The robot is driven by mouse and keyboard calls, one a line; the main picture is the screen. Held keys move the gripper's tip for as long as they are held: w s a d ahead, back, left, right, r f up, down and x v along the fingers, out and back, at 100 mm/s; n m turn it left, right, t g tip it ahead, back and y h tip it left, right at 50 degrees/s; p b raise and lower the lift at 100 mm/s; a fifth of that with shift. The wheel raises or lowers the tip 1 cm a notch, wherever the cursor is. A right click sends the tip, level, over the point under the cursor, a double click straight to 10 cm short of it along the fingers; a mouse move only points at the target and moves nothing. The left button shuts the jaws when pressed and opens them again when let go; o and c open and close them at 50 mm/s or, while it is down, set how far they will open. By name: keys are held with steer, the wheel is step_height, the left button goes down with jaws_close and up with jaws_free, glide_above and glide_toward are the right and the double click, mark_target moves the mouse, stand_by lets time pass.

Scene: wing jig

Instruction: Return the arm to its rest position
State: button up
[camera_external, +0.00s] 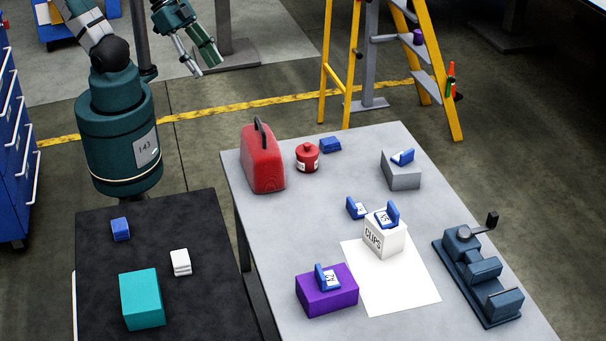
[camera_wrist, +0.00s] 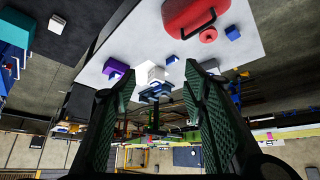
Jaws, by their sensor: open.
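My gripper (camera_external: 199,62) hangs at the top of the external view, above the floor behind the tables. It is open and empty, with its fingers apart. In the wrist view my gripper (camera_wrist: 158,85) shows both green fingers with a wide gap between them. The wrist view looks toward the grey table, and nothing lies between the fingers up close. My upper arm goes out of the external view at the top.
The grey table (camera_external: 315,212) holds a red can (camera_external: 262,165), a small red container (camera_external: 307,158), a white CLIPS box (camera_external: 383,240), a purple box (camera_external: 327,295), several blue clips and a vise (camera_external: 482,275). A black table (camera_external: 100,285) carries a teal box (camera_external: 142,300). A yellow ladder (camera_external: 435,75) stands behind.

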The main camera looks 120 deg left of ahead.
step_height(320, 180, down, 8)
steer(key=b, duration=0.7)
steer(key=shift+r, duration=0.15)
stand_by(0.8)
